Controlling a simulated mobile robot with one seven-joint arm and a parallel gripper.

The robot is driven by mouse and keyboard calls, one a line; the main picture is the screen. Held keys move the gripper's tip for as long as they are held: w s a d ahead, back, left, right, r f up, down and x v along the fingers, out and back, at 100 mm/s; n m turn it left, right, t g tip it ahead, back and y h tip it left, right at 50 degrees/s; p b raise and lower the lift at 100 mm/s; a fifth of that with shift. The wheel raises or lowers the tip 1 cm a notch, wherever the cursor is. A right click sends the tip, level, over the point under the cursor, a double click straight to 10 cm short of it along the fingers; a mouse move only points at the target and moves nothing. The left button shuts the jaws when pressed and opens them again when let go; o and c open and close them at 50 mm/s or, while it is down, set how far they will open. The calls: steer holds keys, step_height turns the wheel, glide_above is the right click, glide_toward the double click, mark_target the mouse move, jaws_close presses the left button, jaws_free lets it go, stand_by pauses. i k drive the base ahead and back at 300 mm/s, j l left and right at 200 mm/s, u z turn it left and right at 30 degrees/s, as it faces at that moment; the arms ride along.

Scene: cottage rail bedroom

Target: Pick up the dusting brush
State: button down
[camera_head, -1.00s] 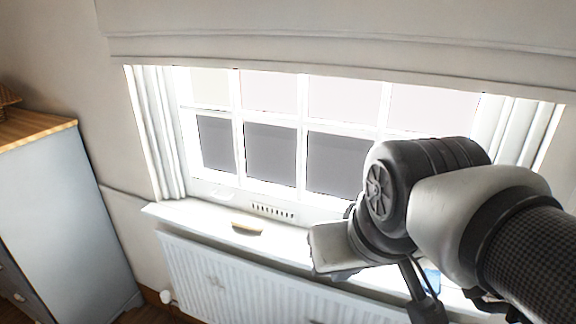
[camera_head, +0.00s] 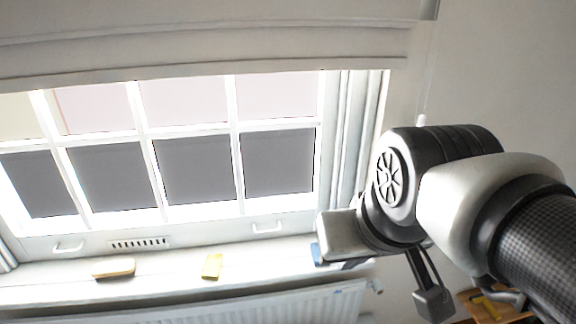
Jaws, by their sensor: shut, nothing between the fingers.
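A tan, elongated object (camera_head: 114,268) with a darker lower edge lies on the left part of the white window sill (camera_head: 160,275). It looks like the dusting brush, but it is too small to be sure. My gripper (camera_head: 433,302) is at the lower right, shut and empty. It is well to the right of the tan object and apart from it. Part of the gripper is hidden by my own wrist.
A yellow item (camera_head: 212,266) lies mid-sill. A blue item (camera_head: 318,254) at the sill's right end is partly hidden by my arm. A white radiator (camera_head: 290,305) is below the sill. A wooden surface (camera_head: 468,303) with a small yellow item is at the lower right.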

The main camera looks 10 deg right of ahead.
mark_target(107, 271)
steer(key=u, duration=1.45)
steer(key=i+j+z, duration=0.15)
steer(key=i+j, duration=0.15)
steer(key=i+j+z, duration=0.15)
steer(key=i+j, duration=0.15)
steer(key=j, duration=0.15)
steer(key=i+j+z, duration=0.15)
steer(key=j, duration=0.25)
steer(key=i+j+z, duration=0.15)
steer(key=i+j, duration=0.15)
steer(key=j, duration=0.2)
